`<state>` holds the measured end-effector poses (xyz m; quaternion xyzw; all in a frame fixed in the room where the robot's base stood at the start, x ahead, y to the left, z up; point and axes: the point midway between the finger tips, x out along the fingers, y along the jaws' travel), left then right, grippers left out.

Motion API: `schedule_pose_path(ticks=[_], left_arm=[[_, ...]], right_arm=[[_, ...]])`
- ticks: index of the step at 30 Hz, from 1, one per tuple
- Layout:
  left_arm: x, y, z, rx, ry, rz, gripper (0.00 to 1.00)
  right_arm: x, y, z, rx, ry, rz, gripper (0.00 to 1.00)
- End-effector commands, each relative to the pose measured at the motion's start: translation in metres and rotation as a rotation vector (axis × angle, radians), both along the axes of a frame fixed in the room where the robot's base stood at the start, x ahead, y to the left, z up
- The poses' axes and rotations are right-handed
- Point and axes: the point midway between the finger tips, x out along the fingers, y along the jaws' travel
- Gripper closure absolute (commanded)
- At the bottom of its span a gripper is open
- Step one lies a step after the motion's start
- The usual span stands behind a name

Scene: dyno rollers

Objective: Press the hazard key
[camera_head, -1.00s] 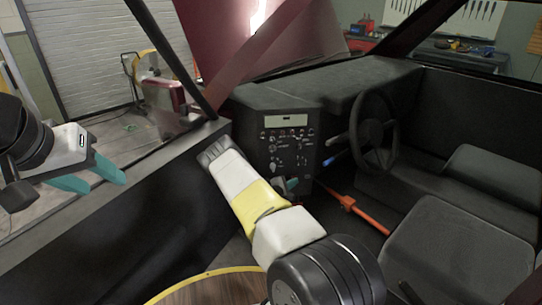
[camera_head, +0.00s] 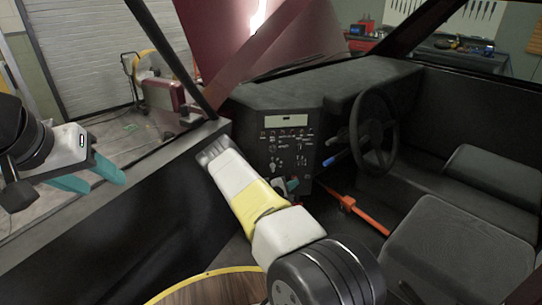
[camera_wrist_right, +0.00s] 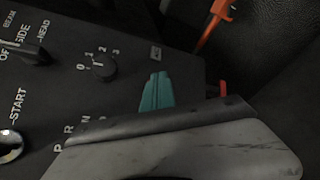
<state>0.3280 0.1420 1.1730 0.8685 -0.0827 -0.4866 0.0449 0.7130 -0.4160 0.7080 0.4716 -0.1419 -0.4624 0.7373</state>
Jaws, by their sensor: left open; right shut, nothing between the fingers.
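The dark control panel (camera_head: 290,148) with knobs, switches and white lettering stands left of the steering wheel. It fills the left of the right wrist view (camera_wrist_right: 55,92), where a 0-1-2-3 knob, START lettering and a P R N row show. A small marked rectangle (camera_wrist_right: 155,53) lies near the panel's right edge; its symbol is too blurred to read. I cannot tell which key is the hazard key. My right gripper (camera_head: 291,184) is shut and empty at the panel's lower part. Its teal fingertips also show in the wrist view (camera_wrist_right: 157,91). My left gripper (camera_head: 97,178) is open, outside the cab at left.
The steering wheel (camera_head: 374,130) stands right of the panel. The door sill lies beneath my right arm.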

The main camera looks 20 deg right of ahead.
Motion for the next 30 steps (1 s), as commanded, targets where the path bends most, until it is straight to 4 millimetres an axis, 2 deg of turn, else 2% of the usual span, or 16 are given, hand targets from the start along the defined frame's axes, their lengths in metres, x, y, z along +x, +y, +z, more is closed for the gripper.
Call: schedule_pose_path(ticks=[7,22,30], left_arm=[[0.000,0.000,0.000,0.000,0.000,0.000,0.50],[0.000,0.000,0.000,0.000,0.000,0.000,0.50],[0.000,0.000,0.000,0.000,0.000,0.000,0.50]], right_arm=[[-0.003,0.001,0.000,-0.001,0.001,0.000,1.00],[-0.050,0.011,0.000,0.000,0.002,0.000,1.00],[-0.059,0.013,0.000,0.000,0.000,0.001,1.00]])
